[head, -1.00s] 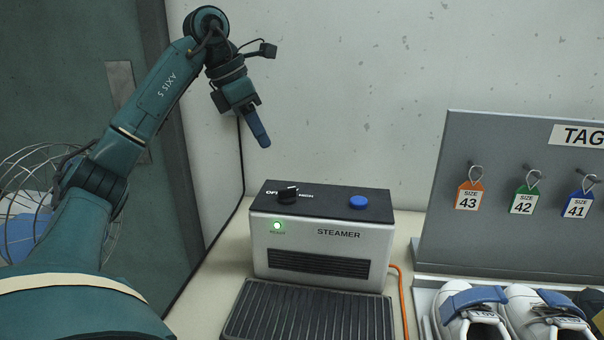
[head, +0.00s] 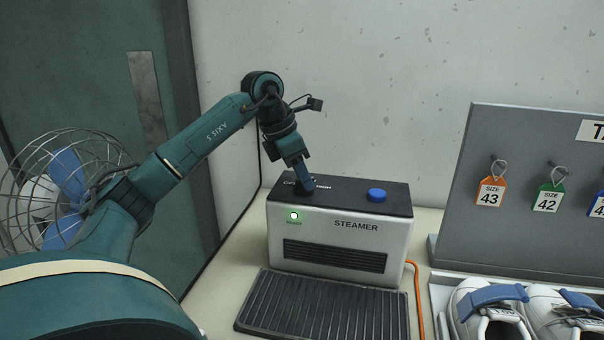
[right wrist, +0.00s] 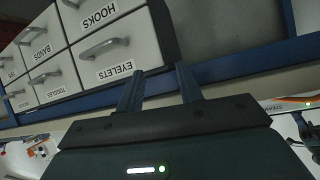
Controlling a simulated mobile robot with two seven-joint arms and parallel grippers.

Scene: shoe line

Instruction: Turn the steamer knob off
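The steamer (head: 335,252) is a light grey box with a black top, standing on the table in the head view. Its green light (head: 294,216) is lit. The black knob (head: 304,198) on the left of its top is mostly covered by my left gripper (head: 305,188), which points down at it. The finger tips are at the knob; I cannot tell if they grip it, as the fingers overlap from this side. The knob's pointer is hidden. In the right wrist view, my right gripper (right wrist: 160,90) has its fingers apart with nothing between them.
A blue button (head: 377,195) sits right of the knob. A ribbed dark tray (head: 322,306) lies before the steamer. A grey tag board (head: 500,135) and white shoes (head: 490,310) are to the right. Labelled drawers (right wrist: 105,45) show in the right wrist view.

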